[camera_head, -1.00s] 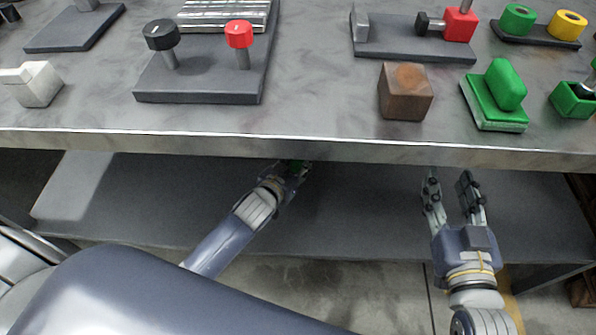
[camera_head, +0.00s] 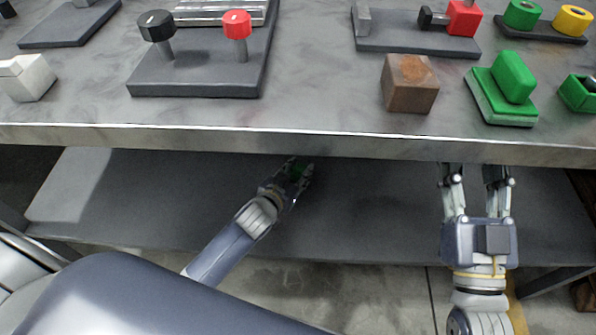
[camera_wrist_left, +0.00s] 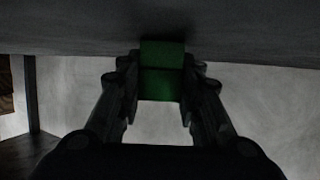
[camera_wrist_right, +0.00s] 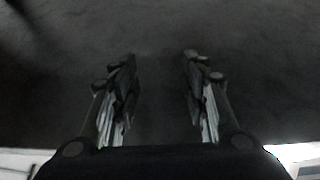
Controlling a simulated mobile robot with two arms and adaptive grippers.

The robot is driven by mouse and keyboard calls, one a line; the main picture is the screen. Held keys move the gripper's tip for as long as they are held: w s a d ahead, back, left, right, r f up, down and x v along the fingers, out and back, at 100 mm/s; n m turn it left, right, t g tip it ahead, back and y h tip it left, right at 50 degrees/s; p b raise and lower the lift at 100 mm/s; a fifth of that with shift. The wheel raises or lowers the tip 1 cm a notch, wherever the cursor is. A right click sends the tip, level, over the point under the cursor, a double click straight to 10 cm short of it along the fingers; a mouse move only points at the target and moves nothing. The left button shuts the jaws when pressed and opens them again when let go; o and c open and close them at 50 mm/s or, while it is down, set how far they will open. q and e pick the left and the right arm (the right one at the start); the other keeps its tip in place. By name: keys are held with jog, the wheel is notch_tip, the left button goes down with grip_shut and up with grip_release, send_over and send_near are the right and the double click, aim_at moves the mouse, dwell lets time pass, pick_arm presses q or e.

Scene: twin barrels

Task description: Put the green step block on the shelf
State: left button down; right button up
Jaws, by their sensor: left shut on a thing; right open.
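The green step block (camera_head: 297,170) is held by my left gripper (camera_head: 299,172), under the tabletop and over the grey lower shelf (camera_head: 130,195). In the left wrist view the block (camera_wrist_left: 162,70) sits between the two fingertips, which are shut on it. A dark grey surface runs along the top of that view, close to the block. I cannot tell whether the block touches the shelf. My right gripper (camera_head: 474,176) is open and empty near the table's front edge. The right wrist view shows nothing between its fingers (camera_wrist_right: 160,70).
The table (camera_head: 310,115) overhangs the shelf. On it are a brown block (camera_head: 410,84), a green stepped piece (camera_head: 508,85), a white block (camera_head: 27,79) and a plate with black and red knobs (camera_head: 195,85). The shelf looks bare on both sides of my left gripper.

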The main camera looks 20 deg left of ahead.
pick_arm(q)
jog(key=c, duration=1.1)
grip_release()
